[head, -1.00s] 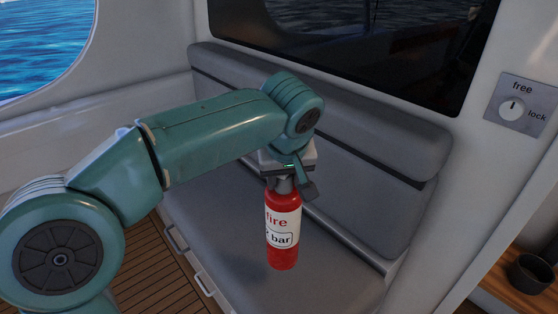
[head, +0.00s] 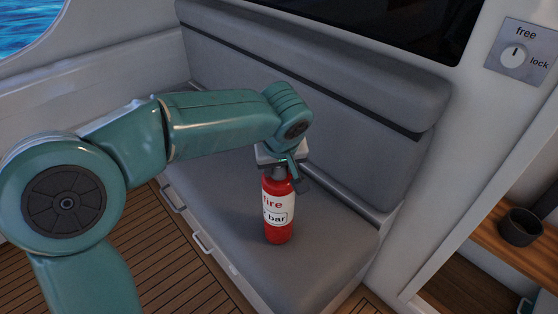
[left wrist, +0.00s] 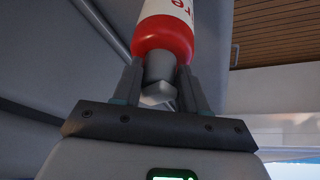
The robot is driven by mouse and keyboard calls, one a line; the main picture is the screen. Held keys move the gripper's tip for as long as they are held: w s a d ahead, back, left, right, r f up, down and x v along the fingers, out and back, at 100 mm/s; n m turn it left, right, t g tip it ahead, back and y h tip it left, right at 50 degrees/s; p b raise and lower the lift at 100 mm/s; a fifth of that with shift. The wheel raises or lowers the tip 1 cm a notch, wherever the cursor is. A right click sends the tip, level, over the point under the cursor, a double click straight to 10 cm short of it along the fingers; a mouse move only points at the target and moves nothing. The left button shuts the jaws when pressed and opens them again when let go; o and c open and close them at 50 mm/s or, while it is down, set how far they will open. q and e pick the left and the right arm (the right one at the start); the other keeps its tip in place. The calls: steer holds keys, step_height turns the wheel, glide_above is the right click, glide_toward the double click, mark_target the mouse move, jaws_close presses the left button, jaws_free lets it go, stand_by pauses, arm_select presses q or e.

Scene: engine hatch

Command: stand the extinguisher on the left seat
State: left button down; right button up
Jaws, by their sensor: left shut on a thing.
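The red extinguisher (head: 278,222) with a white label is upright over the grey cushion of the left seat (head: 325,250) in the head view. I cannot tell whether its base touches the cushion. My left gripper (head: 280,168) comes down from above and is shut on the extinguisher's neck. In the left wrist view the two fingers of my left gripper (left wrist: 160,90) are on either side of the grey neck, with the red body of the extinguisher (left wrist: 163,38) beyond them. The head view does not show my right gripper.
A grey backrest (head: 320,95) runs behind the seat cushion. A knob panel (head: 518,52) marked free and lock is on the wall at the right. A dark cup (head: 520,227) stands on a wooden shelf (head: 490,235). The cushion around the extinguisher is clear.

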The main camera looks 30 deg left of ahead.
arm_select(q)
steer(key=shift+r, duration=0.1)
steer(key=shift+w, duration=0.1)
steer(key=c, duration=0.6)
jaws_free()
steer(key=shift+r, duration=0.2)
steer(key=p+v, duration=0.1)
steer(key=v, duration=1)
steer(key=shift+s+r, duration=0.2)
steer(key=shift+s, duration=0.05)
steer(key=shift+s+d, duration=0.1)
